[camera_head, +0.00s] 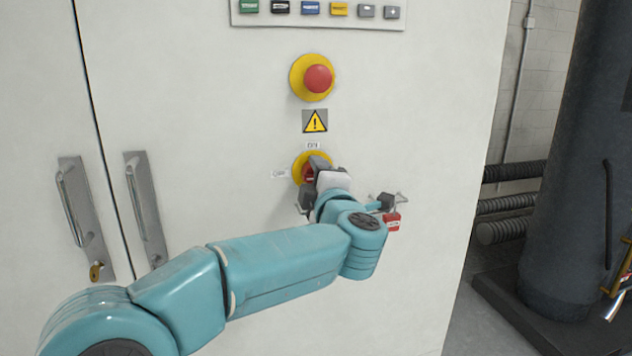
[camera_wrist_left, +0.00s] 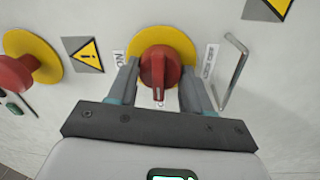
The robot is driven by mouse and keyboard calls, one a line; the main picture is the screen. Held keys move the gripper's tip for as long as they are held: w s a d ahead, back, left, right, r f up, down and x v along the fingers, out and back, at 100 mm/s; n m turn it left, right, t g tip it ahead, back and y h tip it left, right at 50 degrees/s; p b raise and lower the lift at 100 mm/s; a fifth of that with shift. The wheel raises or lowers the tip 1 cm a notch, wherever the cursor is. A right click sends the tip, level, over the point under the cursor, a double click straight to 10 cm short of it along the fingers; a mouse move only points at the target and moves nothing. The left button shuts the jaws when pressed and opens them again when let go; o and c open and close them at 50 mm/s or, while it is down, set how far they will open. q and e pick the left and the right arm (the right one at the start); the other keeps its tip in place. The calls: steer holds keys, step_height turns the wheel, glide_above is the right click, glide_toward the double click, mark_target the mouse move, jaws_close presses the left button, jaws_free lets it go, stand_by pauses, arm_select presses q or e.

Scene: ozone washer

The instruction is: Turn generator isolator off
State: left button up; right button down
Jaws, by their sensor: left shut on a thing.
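The generator isolator is a red rotary knob on a yellow round plate (camera_head: 298,166) on the white cabinet front. In the left wrist view the red knob (camera_wrist_left: 158,75) sits between the fingers, with its yellow plate (camera_wrist_left: 187,43) behind it. An ON label (camera_head: 313,146) is above the plate and another small label (camera_head: 279,174) is to its left. My left gripper (camera_head: 314,176) is shut on the knob and hides most of it in the head view. In the wrist view the knob's white mark points toward the gripper's palm. My right gripper is not seen.
A red emergency button (camera_head: 318,78) on a yellow disc and a warning sign (camera_head: 315,121) are above. Coloured push buttons (camera_head: 310,8) line the top. Two door handles (camera_head: 145,208) are at left. A red padlock-like tag (camera_head: 392,222) hangs right of the gripper.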

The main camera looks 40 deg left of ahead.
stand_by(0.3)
arm_select(q)
steer(key=o, duration=1)
steer(key=shift+o, duration=0.2)
steer(key=b+v, duration=0.1)
steer(key=v, duration=1.5)
steer(key=shift+s, duration=0.25)
